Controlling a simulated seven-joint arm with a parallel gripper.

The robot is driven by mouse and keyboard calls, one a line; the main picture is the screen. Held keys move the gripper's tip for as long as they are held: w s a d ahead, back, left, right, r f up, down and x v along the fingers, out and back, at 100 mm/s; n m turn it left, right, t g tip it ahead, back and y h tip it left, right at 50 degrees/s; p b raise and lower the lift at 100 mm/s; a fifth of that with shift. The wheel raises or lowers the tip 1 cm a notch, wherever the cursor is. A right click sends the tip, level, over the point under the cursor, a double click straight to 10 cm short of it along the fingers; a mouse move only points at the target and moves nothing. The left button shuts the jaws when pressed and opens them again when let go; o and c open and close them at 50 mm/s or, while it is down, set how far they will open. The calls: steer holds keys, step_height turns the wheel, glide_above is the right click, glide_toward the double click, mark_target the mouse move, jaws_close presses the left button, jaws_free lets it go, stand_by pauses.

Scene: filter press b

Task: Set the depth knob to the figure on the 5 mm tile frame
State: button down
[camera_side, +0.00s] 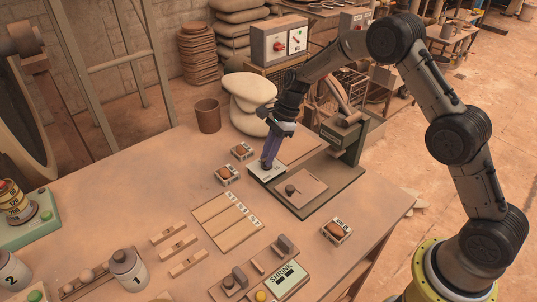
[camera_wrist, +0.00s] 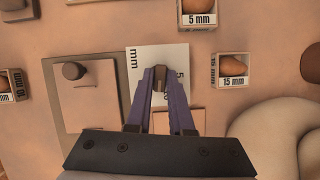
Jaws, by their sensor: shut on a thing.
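The depth knob (camera_wrist: 160,72) is a small grey-brown grip on a white scale plate (camera_wrist: 143,62) marked "mm", with a 5 and other partly covered figures. The plate also shows in the side view (camera_side: 262,175), at the press's left corner. My gripper (camera_wrist: 160,78) has purple fingers shut on the knob from above; it also shows in the side view (camera_side: 267,166). The fingers hide part of the scale, so the knob's setting cannot be read. The 5 mm tile frame (camera_wrist: 198,20) holds a brown lump at the top of the wrist view.
The 15 mm frame (camera_wrist: 232,82) and 10 mm frame (camera_wrist: 10,97) lie either side of the scale plate. The press (camera_side: 318,200) has a flat plate with a small knob (camera_wrist: 74,70).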

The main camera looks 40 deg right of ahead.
steer(key=n+g, duration=0.1)
steer(key=n, duration=0.1)
steer(key=n+g, duration=0.1)
steer(key=n, duration=0.2)
steer(key=shift+w, duration=0.2)
steer(key=n+g+h, duration=0.1)
steer(key=n, duration=0.3)
steer(key=shift+w+n, duration=0.1)
steer(key=shift+n, duration=0.2)
steer(key=n+h, duration=0.1)
steer(key=n, duration=0.1)
steer(key=n+g, duration=0.1)
steer(key=n, duration=0.2)
steer(key=shift+a+r+g+h, duration=0.1)
steer(key=shift+a+g+h, duration=0.1)
steer(key=shift+g+h, duration=0.15)
steer(key=shift+a+n+h, duration=0.1)
steer(key=shift+n+h, duration=0.75)
steer(key=shift+n, duration=1.65)
steer(key=c, duration=0.8)
jaws_free()
